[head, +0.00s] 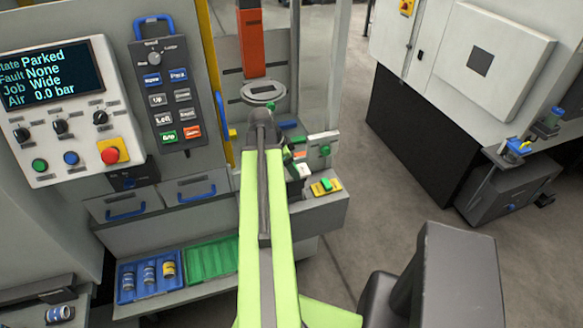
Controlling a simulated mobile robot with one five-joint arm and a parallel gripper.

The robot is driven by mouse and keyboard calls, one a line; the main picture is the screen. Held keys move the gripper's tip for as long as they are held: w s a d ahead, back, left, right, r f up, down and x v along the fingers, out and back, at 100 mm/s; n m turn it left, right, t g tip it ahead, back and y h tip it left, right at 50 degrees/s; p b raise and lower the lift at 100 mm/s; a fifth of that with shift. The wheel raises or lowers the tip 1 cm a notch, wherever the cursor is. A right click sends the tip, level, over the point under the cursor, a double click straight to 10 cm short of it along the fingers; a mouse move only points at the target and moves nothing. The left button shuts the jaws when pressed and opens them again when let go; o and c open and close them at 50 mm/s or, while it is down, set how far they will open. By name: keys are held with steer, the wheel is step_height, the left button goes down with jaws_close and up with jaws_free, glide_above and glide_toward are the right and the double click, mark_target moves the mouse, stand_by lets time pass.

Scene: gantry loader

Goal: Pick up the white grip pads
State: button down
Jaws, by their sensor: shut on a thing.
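My lime-green arm reaches up from the bottom middle to the bench beneath the gantry's orange column. My gripper (296,160) is small and dark beside the arm's far end, partly hidden by it. It is shut on a small white piece (304,171), which looks like the white grip pads. The piece is just above or at the grey bench ledge; I cannot tell whether it touches. The fingers are too small to see clearly.
The gantry's orange column (251,42) with a round grey flange (263,91) hangs close above my arm. A yellow block with a green top (326,186) sits on the ledge. Blue (127,293) and green (211,262) trays lie lower left. A control panel (50,160) stands left.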

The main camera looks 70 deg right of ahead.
step_height(320, 180, up, 15)
steer(key=p, duration=1.3)
steer(key=shift+f, duration=0.15)
steer(key=shift+s, duration=0.1)
